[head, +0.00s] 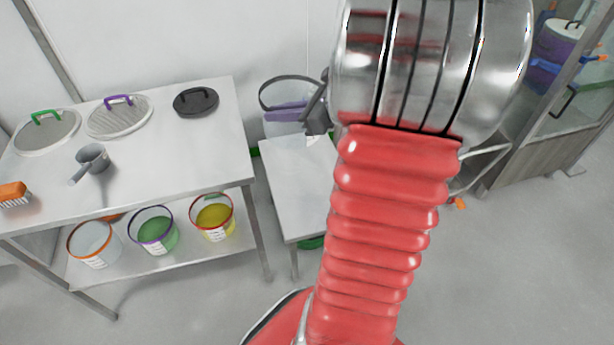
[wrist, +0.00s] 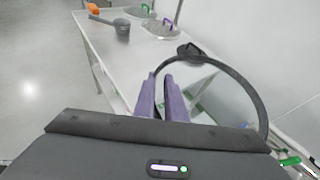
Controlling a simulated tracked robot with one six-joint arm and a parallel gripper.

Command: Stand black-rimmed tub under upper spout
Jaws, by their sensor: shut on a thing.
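The black-rimmed tub (head: 283,129) is pale, with a thick dark rim, and shows left of my arm at the far end of a small steel table. Its rim arcs through the wrist view (wrist: 243,83). My gripper (head: 287,111) has purple fingers, which lie across the tub's near side. In the wrist view, the fingers (wrist: 161,78) are close together and meet the rim at its left end, shut on it. My arm hides the tub's right side. I cannot tell whether the tub's base touches anything. I cannot make out the upper spout.
The small steel table (head: 296,190) has a bare top. A longer table (head: 150,180) at left bears lids, a scoop (head: 91,160) and an orange brush (head: 13,194); several coloured-rim tubs stand on its lower shelf. A cabinet (head: 560,130) is at right. Floor in front is clear.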

